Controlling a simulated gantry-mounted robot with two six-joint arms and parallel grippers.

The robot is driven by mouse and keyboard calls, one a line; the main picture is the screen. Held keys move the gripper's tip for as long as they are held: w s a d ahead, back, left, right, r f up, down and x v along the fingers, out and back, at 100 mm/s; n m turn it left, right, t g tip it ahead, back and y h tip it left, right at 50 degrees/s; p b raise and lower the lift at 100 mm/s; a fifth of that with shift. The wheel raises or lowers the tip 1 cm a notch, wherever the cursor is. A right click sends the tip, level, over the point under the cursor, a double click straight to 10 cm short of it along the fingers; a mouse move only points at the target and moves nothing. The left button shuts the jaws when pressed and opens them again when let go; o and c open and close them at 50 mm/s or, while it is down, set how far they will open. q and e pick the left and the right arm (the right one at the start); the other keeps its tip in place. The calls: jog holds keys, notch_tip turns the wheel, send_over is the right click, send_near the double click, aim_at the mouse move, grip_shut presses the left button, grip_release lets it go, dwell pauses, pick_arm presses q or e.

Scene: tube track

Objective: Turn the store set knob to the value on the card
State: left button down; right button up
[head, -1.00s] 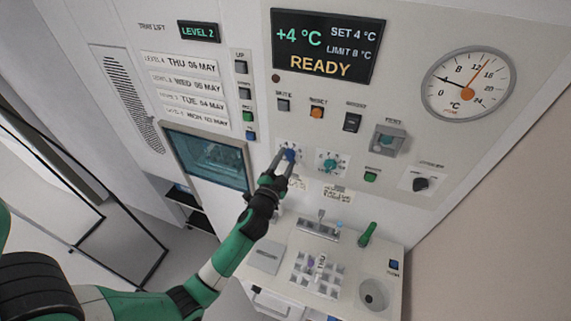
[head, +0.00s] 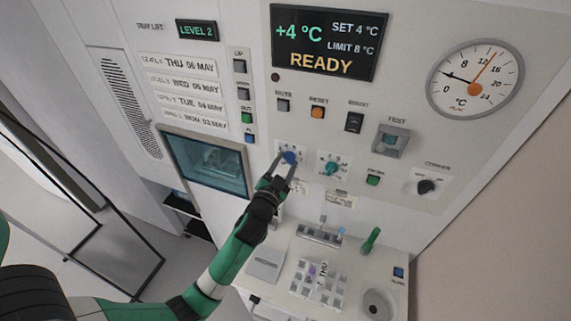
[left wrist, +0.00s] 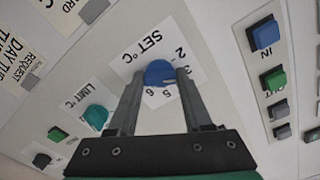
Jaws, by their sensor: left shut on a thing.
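The blue set knob (head: 289,157) is on the panel. It also shows in the left wrist view (left wrist: 159,73) on a white dial label (left wrist: 178,57) marked SET °C, with numbers including 2, 5 and 6. My left gripper (head: 284,163) is shut on the blue knob, one finger on each side of it. The display (head: 325,42) reads +4 °C, SET 4 °C, LIMIT 8 °C and READY. A small paper card (head: 340,199) is on the panel below the knobs; its writing is too small to read. My right gripper is not in view.
The teal limit knob (head: 331,168) is right of the blue knob. Buttons, a covered test switch (head: 391,140) and a round gauge (head: 475,80) are on the panel. A shelf below holds a tube rack (head: 318,286) and a green-handled tool (head: 371,239).

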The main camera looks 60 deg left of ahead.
pick_arm(q)
jog(key=shift+c, duration=1.6)
grip_release()
jog(key=shift+d, duration=0.1)
jog(key=b+v, duration=0.1)
jog(key=v, duration=1)
jog(key=shift+s+d, duration=0.15)
jog(key=shift+s, duration=0.05)
jog(key=shift+r, duration=0.1)
